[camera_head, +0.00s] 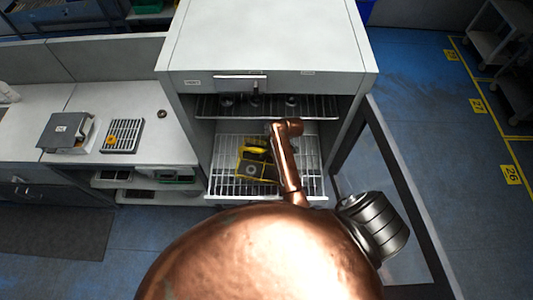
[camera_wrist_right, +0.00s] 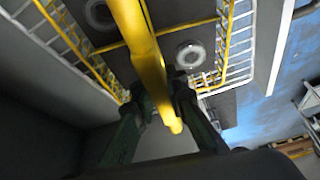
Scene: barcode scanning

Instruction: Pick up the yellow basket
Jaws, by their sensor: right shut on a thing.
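The yellow basket (camera_head: 243,168) sits on the wire rack of the open cabinet in the head view. Part of it is hidden behind my copper right arm. In the right wrist view its yellow handle (camera_wrist_right: 145,50) runs down through the middle. My right gripper (camera_wrist_right: 160,88) has its dark green fingers on both sides of the handle and is shut on it. Below the handle are grey round parts and yellow rails. In the head view my right fingertips are hard to make out. My left gripper is not in view.
The lower wire rack (camera_head: 225,188) sticks out of the cabinet (camera_head: 265,40); a dark upper rack (camera_head: 318,108) lies above the basket. An open door (camera_head: 395,185) stands at the right. A counter at left holds a grey box (camera_head: 66,131) and a slotted tray (camera_head: 122,136).

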